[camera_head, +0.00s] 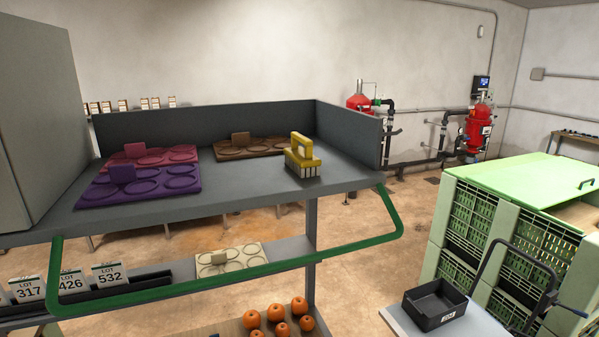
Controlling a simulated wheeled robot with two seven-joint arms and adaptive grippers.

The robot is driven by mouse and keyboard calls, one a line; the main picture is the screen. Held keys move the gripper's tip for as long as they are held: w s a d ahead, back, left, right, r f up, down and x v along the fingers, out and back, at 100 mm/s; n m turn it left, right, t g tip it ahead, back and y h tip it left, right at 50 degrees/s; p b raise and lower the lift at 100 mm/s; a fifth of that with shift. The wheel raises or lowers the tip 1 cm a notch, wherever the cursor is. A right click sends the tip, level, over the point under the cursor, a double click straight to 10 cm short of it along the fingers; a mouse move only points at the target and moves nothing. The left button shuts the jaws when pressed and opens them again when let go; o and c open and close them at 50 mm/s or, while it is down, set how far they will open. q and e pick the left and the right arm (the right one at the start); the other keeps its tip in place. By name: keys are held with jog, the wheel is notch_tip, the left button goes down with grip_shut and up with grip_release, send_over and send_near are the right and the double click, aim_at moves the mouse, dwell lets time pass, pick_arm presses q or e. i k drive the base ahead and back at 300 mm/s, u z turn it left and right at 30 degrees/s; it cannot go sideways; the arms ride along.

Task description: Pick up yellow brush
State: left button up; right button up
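The yellow brush (302,156) stands on the grey top shelf (240,187) of a cart, near the shelf's right side. It has a raised yellow handle and pale bristles that point down to the shelf. Nothing touches it from above. Neither of my grippers shows in the head view.
Purple (139,184), pink (150,156) and brown (249,147) trays with round hollows lie left of the brush. Low grey walls close the shelf's back and right. A green rail (225,278) runs along the front. A black bin (434,304) and green crates (500,228) stand at right.

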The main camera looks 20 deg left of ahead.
aim_at(302, 161)
jog(key=k, duration=0.6)
jog(key=u, duration=1)
jog(key=i, duration=1)
jog(key=z, duration=1.25)
